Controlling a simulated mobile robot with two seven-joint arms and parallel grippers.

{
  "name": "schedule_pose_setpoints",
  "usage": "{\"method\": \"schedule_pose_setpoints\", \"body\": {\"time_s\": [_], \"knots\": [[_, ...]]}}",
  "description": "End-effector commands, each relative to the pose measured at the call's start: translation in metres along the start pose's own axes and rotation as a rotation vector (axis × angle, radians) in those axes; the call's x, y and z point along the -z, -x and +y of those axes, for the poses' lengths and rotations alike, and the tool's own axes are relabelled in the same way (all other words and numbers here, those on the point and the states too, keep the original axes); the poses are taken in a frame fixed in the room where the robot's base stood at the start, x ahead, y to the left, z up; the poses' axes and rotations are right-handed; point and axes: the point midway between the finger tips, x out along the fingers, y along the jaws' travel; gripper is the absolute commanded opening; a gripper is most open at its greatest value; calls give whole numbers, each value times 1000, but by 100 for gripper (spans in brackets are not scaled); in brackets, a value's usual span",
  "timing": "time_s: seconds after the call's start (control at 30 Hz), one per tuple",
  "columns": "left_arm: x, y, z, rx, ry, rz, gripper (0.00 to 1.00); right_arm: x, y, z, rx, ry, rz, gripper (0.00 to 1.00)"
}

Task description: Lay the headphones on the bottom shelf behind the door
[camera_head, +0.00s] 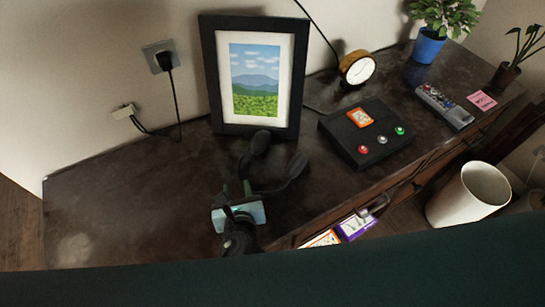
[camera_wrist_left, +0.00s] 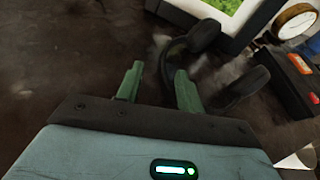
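The black headphones (camera_head: 263,141) lie on the dark cabinet top in front of the picture frame. In the left wrist view, their ear cups (camera_wrist_left: 246,84) lie beyond and to the right of my fingers, and the curved headband shows by the right finger. My left gripper (camera_head: 238,190) is over the headband end; its green fingers (camera_wrist_left: 158,88) stand apart, with a gap between them. Whether they touch the headband I cannot tell. The bottom shelf is not visible, and I cannot clearly make out the door. My right gripper is not in view.
A framed landscape (camera_head: 206,75) stands behind the headphones. A black button box (camera_head: 345,145), clock (camera_head: 357,68), remote (camera_head: 444,107) and blue-potted plant (camera_head: 429,46) stand right. Orange and purple boxes (camera_head: 356,225) show below the front edge. A white bin (camera_head: 458,200) stands lower right. The left top is clear.

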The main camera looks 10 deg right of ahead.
Motion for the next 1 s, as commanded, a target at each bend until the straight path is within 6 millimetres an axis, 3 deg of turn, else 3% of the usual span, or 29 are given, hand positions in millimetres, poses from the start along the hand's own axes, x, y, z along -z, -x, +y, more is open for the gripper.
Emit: {"method": "schedule_pose_setpoints", "body": {"time_s": [0.27, 0.63, 0.93, 1.0], "knots": [[0, -14, -1, 0, 1, 0, 37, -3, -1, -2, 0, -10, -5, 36], [3, -59, -8, -1, 0, 1, 37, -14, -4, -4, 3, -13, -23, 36], [1, -63, -8, 0, 1, 0, 37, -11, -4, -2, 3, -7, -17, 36], [1, -63, -8, 0, 1, 0, 31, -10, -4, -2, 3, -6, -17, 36]]}}
